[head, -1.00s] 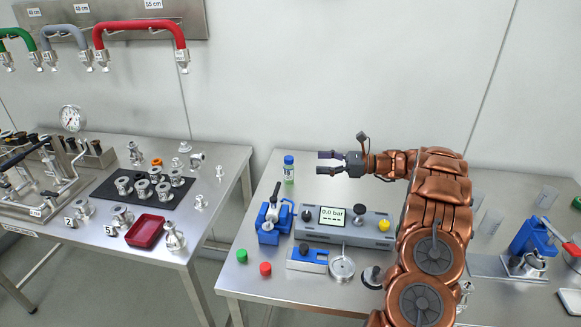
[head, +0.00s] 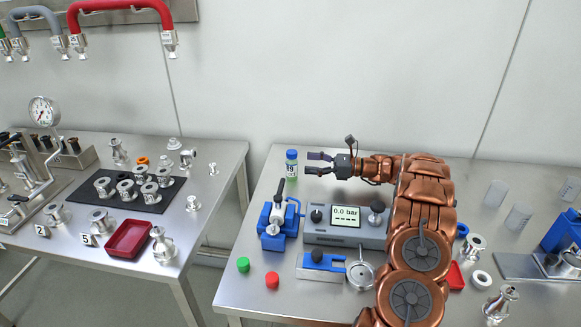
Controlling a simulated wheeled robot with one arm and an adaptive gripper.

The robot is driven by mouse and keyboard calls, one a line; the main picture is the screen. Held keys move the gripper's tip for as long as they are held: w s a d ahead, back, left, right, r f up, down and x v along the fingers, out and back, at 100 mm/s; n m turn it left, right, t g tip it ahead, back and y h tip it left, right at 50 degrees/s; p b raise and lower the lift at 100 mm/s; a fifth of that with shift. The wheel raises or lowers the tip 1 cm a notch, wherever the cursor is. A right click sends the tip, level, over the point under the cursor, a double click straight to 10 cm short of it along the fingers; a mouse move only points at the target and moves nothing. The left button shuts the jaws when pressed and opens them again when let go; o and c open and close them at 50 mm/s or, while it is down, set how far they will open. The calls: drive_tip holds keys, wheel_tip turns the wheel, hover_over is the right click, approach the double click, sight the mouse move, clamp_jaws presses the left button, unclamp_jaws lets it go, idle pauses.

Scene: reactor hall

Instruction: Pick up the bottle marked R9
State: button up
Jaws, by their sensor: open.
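My gripper (head: 308,163) reaches in from the right, level with the bottle. Its two dark fingers are open and point left at the bottle. The fingertips are just right of the bottle, and whether they touch it cannot be told from this view. Nothing is between the fingers.
A blue clamp device (head: 277,222) and a grey box reading 0.0 bar (head: 345,235) stand in front of the bottle. Green (head: 243,264) and red (head: 272,280) caps lie at the table's front left. A gap separates this table from the left table (head: 215,165).

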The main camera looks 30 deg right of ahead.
sight(295, 157)
drive_tip(key=shift+r+p+x, duration=0.1)
drive_tip(key=shift+p+x, duration=0.35)
drive_tip(key=shift+x, duration=0.4)
drive_tip(key=shift+r+p+x, duration=0.15)
drive_tip(key=shift+p+x, duration=0.25)
drive_tip(key=shift+x, duration=0.45)
drive_tip(key=shift+w+a+f, duration=0.1)
drive_tip(key=shift+w+a, duration=0.55)
drive_tip(key=shift+w, duration=0.3)
drive_tip(key=c, duration=1.3)
